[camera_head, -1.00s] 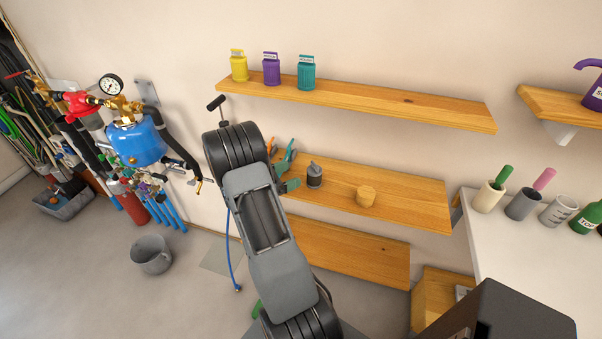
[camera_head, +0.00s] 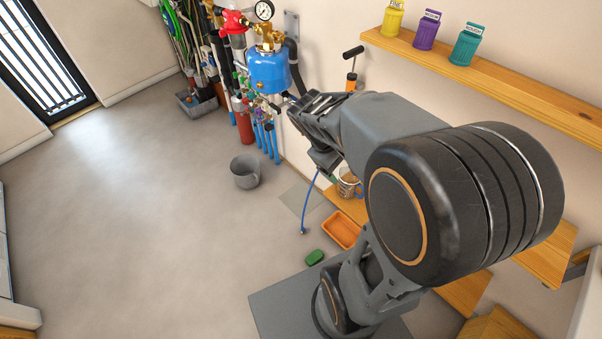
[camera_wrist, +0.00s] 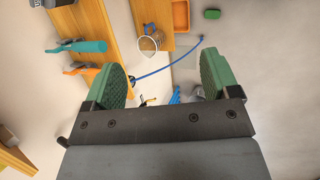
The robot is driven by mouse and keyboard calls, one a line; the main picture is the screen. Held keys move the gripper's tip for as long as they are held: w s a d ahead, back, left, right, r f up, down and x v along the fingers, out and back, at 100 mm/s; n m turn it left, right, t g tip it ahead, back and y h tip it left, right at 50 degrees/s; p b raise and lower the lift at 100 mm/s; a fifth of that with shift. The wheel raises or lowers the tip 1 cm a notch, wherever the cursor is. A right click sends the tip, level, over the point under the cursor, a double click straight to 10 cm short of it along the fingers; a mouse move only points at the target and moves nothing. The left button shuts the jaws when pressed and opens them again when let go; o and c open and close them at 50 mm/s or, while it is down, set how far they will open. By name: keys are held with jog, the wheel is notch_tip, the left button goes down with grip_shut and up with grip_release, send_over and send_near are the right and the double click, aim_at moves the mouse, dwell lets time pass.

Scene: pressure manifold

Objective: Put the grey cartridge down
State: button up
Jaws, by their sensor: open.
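My gripper (camera_wrist: 164,68) is open in the wrist view, its two green ridged fingers wide apart with nothing held between them. A dark grey canister-like thing (camera_wrist: 57,3), which looks like the grey cartridge, is cut off by the top left edge of the wrist view. It stands on the wooden shelf (camera_wrist: 108,32), apart from my fingers. In the head view my arm covers that part of the shelf, so the cartridge does not show there. The gripper's fingers are hard to make out in the head view.
A clear mug (camera_wrist: 149,42), an orange tray (camera_head: 341,229) and a green sponge (camera_head: 315,257) lie lower down. A blue tank (camera_head: 269,72) with pipes is on the wall. Floor around the bucket (camera_head: 245,172) is clear.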

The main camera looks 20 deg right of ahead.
jog(key=s+a+r+m+t+y, duration=0.1)
jog(key=a+r+t+y, duration=0.1)
jog(key=a, duration=0.4)
jog(key=s+a+r+m+t+y, duration=0.1)
jog(key=a+r+m+t+y, duration=0.1)
jog(key=a, duration=0.4)
jog(key=shift+t+y, duration=0.7)
jog(key=shift+t, duration=0.3)
jog(key=shift+c, duration=0.3)
